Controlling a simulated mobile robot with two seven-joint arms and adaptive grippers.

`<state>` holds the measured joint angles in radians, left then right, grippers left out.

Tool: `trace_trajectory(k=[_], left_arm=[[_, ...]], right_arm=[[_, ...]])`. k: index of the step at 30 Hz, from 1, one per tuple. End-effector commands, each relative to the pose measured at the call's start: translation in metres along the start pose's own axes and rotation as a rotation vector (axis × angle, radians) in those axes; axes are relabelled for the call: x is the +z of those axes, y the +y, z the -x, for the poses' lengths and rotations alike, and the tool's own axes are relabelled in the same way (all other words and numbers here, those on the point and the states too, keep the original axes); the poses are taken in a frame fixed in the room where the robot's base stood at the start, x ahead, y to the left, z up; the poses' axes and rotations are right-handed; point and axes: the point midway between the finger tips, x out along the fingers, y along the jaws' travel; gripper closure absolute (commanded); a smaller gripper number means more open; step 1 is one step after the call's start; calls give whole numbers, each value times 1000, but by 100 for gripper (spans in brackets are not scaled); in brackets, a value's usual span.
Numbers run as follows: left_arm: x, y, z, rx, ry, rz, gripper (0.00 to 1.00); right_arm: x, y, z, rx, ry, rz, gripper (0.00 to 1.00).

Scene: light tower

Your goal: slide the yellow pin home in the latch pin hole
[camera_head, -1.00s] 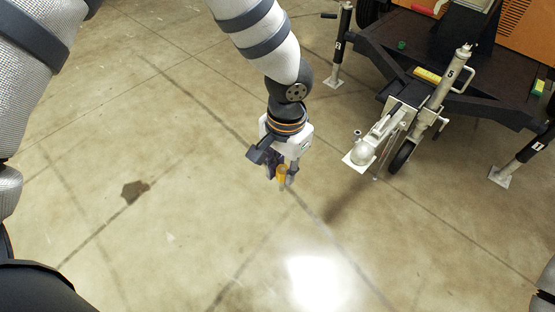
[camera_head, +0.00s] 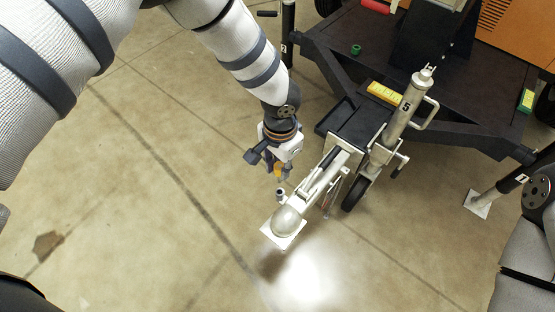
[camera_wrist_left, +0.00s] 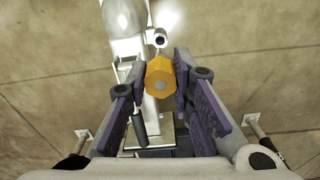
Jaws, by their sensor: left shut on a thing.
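The yellow pin (camera_head: 278,168) is held in my left gripper (camera_head: 277,174), pointing roughly down. In the left wrist view the pin (camera_wrist_left: 161,77) shows end-on between the purple finger pads. The silver coupler (camera_head: 289,219) on the trailer tongue is just below and right of the gripper. A short upright tube with a dark opening (camera_head: 281,195), perhaps the latch pin hole, stands by the coupler, below the pin in the picture. It also shows in the left wrist view (camera_wrist_left: 158,38), beyond the pin. The pin appears apart from it. My right gripper is out of view.
The tongue jack (camera_head: 408,104) with its wheel (camera_head: 354,193) stands right of the coupler. The dark trailer frame (camera_head: 450,125) fills the upper right, with a yellow level (camera_head: 384,93) on it. The concrete floor (camera_head: 130,210) at left is clear.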

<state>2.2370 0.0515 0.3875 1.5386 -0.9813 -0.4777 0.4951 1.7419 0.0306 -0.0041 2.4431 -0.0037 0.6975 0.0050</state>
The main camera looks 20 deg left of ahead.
Motion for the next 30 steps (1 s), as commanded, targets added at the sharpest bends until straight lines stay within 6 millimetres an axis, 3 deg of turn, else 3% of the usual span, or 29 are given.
trace_trajectory(k=[14,30], left_arm=[[-1,0,-2,0,2,-4,100],[0,1,-56,3,-1,-3,100]], right_arm=[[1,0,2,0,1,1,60],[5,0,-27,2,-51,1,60]])
